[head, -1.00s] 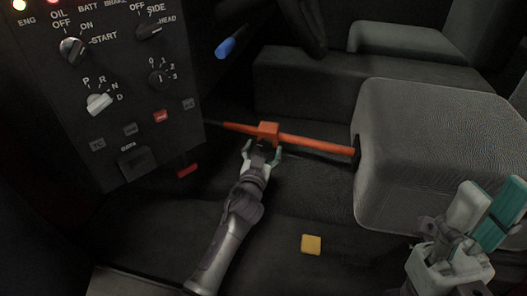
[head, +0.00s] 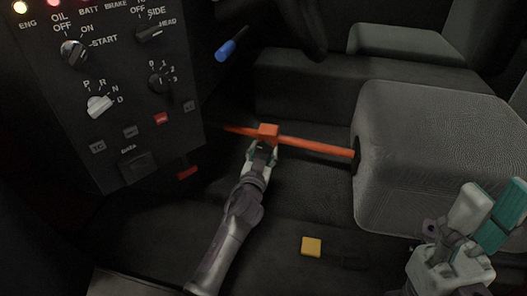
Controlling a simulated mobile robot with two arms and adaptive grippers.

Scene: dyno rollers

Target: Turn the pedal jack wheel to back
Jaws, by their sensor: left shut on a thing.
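The pedal jack is an orange bar (head: 315,147) in the middle of the head view. It runs from the dark area beside the panel to the front of the grey seat. An orange block (head: 268,130) sits partway along it. My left gripper (head: 262,150) is shut just below this block, on the jack's wheel, which its fingers mostly hide. My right gripper (head: 484,212), with pale and teal fingers, is at the lower right in front of the seat, away from the jack. Its opening is unclear from this angle.
A black control panel (head: 115,135) with knobs and switches stands at the left. The grey seat (head: 430,150) fills the right. A blue-tipped lever (head: 226,50) is above the bar. A yellow block (head: 311,246) lies on the dark floor, and a red pedal-like piece (head: 188,173) is below the panel.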

